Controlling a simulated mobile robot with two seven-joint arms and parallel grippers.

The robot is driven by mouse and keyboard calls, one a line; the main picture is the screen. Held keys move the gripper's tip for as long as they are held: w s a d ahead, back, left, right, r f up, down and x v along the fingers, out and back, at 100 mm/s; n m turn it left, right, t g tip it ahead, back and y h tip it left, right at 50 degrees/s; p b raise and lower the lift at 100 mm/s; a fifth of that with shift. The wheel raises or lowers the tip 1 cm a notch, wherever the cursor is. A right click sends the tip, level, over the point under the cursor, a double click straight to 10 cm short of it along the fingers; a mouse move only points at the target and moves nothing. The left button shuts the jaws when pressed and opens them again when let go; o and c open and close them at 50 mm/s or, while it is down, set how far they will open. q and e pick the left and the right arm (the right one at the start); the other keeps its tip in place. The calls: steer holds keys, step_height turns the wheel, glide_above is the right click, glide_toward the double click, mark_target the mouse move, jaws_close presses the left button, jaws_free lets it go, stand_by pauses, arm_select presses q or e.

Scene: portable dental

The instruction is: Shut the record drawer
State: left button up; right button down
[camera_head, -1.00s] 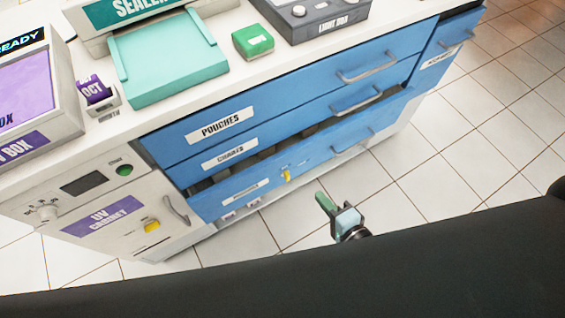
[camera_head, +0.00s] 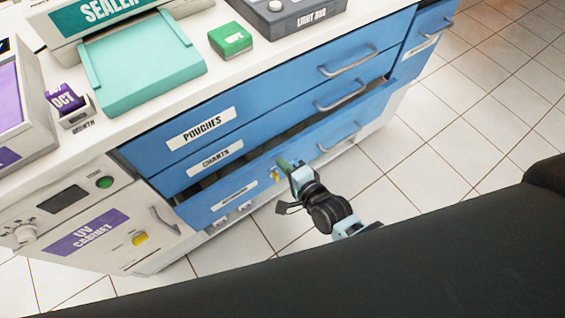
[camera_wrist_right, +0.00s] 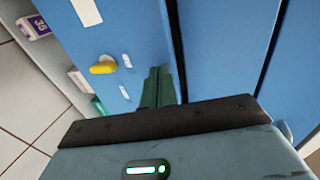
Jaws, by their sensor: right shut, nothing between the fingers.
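The lowest blue drawer (camera_head: 238,187) stands partly pulled out, with a dark gap above its front edge. Its small label is too small to read, so I cannot confirm that it is the record drawer. A yellow piece sits on its front and also shows in the right wrist view (camera_wrist_right: 103,67). My right gripper (camera_head: 286,164) is shut and empty, its green fingertips at this drawer's front, right of the yellow piece. The fingers also show in the wrist view (camera_wrist_right: 158,88); I cannot tell whether they touch the panel. My left gripper is not in view.
The POUCHES drawer (camera_head: 255,105) and CHARTS drawer (camera_head: 265,135) above look closed. The UV cabinet (camera_head: 130,205) stands at left. Tiled floor (camera_head: 460,150) is open at right.

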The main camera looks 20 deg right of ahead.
mark_target(273, 151)
steer(key=shift+w+a, duration=0.15)
steer(key=shift+w, duration=0.2)
steer(key=shift+w, duration=0.1)
steer(key=w, duration=0.1)
steer(key=w+a, duration=0.1)
steer(key=w+b, duration=0.1)
steer(key=w, duration=0.1)
steer(key=shift+a, duration=0.25)
steer(key=shift+w+r, duration=0.2)
steer(key=shift+w, duration=0.05)
steer(key=shift+s, duration=0.1)
